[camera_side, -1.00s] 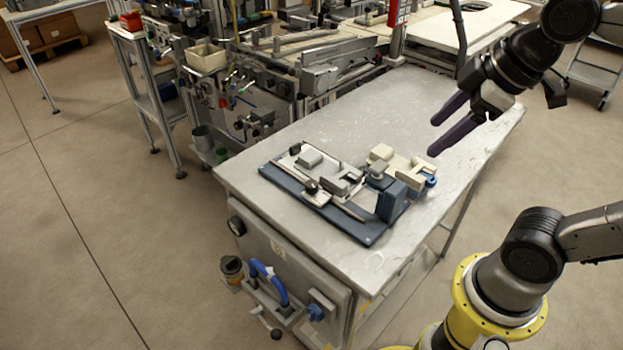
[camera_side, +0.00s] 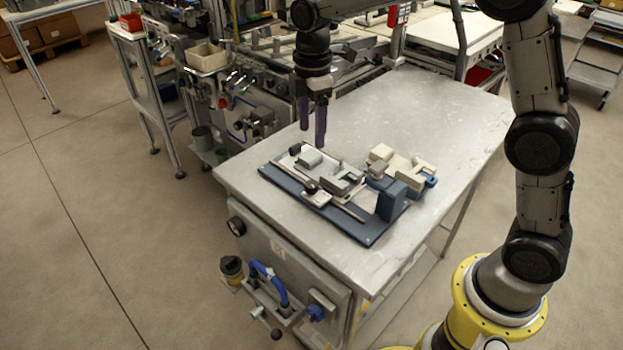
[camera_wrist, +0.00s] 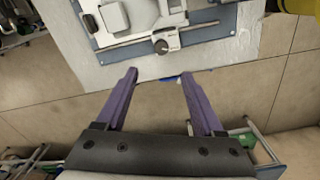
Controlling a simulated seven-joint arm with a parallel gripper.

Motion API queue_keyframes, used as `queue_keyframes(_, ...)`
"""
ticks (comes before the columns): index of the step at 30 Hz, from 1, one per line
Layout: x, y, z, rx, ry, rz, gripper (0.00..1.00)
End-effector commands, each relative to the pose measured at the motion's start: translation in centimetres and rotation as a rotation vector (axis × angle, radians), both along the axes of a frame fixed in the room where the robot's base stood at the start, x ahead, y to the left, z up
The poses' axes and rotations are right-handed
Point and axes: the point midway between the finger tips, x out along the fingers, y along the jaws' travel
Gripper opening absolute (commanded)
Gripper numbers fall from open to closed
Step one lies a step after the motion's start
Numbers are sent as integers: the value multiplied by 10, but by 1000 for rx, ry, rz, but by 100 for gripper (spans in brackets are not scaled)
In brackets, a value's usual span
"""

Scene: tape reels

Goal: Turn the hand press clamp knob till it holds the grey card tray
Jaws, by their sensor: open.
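The hand press fixture is a dark blue base plate (camera_side: 366,236) on the metal bench. A black round clamp knob (camera_side: 311,187) sits on a light slider along its front rail; the knob also shows in the wrist view (camera_wrist: 161,46), ahead of the fingertips. A light grey tray-like plate (camera_side: 291,163) with a raised block lies on the base behind the knob; I take it for the card tray. My gripper (camera_side: 312,124) hangs fingers down above the fixture. In the wrist view its purple fingers (camera_wrist: 159,76) are apart with nothing between them, clear of the knob.
A cream block (camera_side: 381,153) and a dark blue upright block (camera_side: 391,201) stand on the fixture's right side. The bench top (camera_side: 440,130) is bare behind and to the right. Machinery with a cream bin (camera_side: 207,57) stands behind the bench.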

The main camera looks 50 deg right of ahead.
Motion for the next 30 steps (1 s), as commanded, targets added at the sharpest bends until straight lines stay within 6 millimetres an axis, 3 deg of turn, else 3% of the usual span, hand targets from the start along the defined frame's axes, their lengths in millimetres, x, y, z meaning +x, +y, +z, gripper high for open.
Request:
queue_keyframes(8,-1,1,-30,-2,17,2,70)
queue_keyframes(21,-2,1,-113,-2,17,1,70)
queue_keyframes(30,-1,1,-141,-1,14,1,70)
